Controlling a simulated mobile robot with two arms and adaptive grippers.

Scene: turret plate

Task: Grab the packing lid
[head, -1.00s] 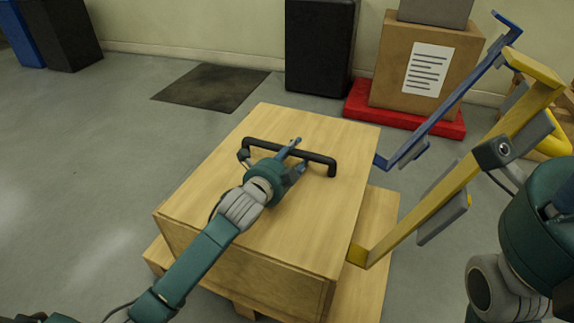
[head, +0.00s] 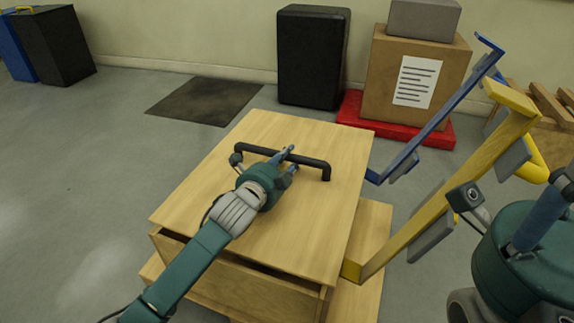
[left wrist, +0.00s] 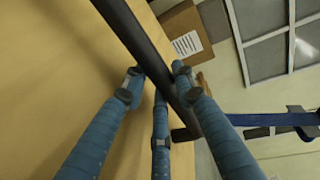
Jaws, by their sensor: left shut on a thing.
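The packing lid (head: 315,229) is a square plate of pale wood with a black bar handle (head: 318,166) on top. It shows as a wooden surface in the left wrist view (left wrist: 45,75). My left gripper (head: 287,158) is shut on the handle near its middle. In the left wrist view the black bar (left wrist: 135,40) runs between its blue fingers (left wrist: 150,85). A dark gap shows between the lid's front edge and the wooden box (head: 235,285) below, so the lid is slightly raised there. My right arm is at the right edge; I cannot make out its gripper.
A yellow bar (head: 445,210) and a blue bar (head: 440,115) with grey pads stand close to the lid's right side. Behind are a black box (head: 312,55), and a cardboard box (head: 415,75) on a red base (head: 395,130).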

